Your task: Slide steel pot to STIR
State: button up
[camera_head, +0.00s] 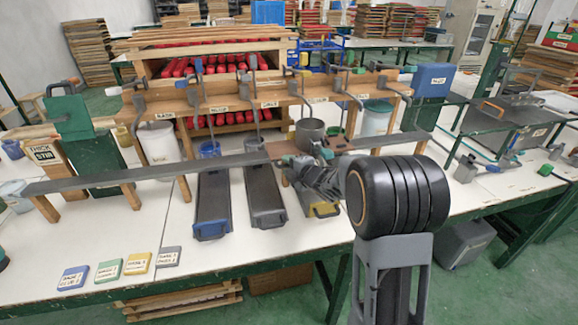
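The steel pot (310,133) is a grey round pot standing upright near the middle of the bench, beside a brown board on the long dark rail (150,172). My gripper (298,162) is just in front of and below the pot, low over the rail. It is small and partly hidden by my own arm, so I cannot tell whether its fingers are open or whether it touches the pot. A wooden block at the left carries a sign (42,153) reading "THICK STIR". Small labels (270,104) on the wooden beam are too small to read surely.
Two dark trays (212,200) (262,192) lie in front of the rail, and a yellow-handled one (325,210) lies near my arm. Several coloured labelled blocks (108,271) lie front left. Upright metal clamps line the beam.

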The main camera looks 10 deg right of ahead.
jog(key=shift+w, duration=0.15)
grip_shut()
dwell(0.4)
